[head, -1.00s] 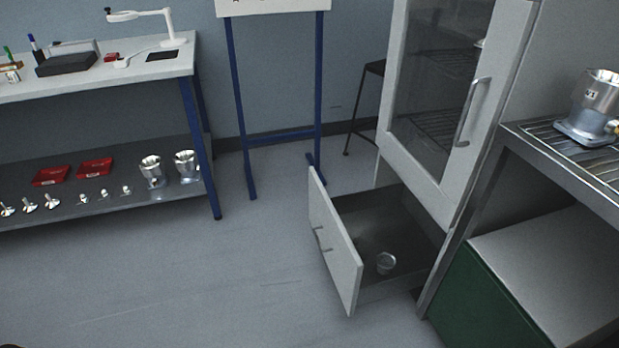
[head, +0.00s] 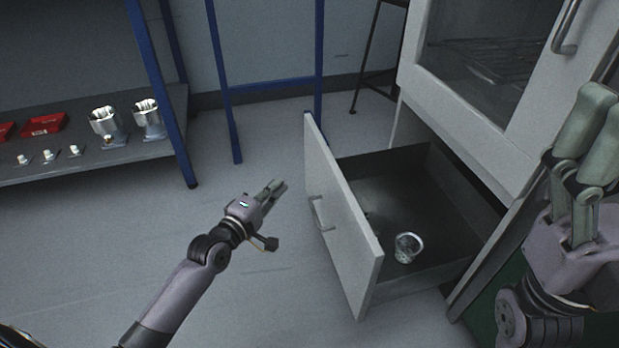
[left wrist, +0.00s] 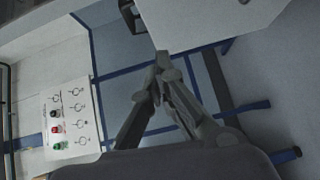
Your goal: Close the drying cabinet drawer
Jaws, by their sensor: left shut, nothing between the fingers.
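The drying cabinet (head: 480,105) stands at the right in the head view, with its glass door shut. Its low drawer (head: 345,225) is pulled well out, with a bar handle (head: 320,213) on the white front. A small clear cup (head: 408,248) is in the drawer. My left gripper (head: 281,186) is shut and empty, left of the drawer front and apart from it. In the left wrist view, its fingertips (left wrist: 161,62) meet below a pale panel (left wrist: 205,20), likely the drawer front. My right gripper (head: 598,125) is at the right edge, partly cut off; its opening is unclear.
A bench shelf (head: 95,158) with metal housings and red boxes is at the left. A blue-legged stand (head: 222,85) and a dark stool (head: 367,60) are behind. The floor left of the drawer is clear. A board with coloured buttons (left wrist: 70,120) shows in the left wrist view.

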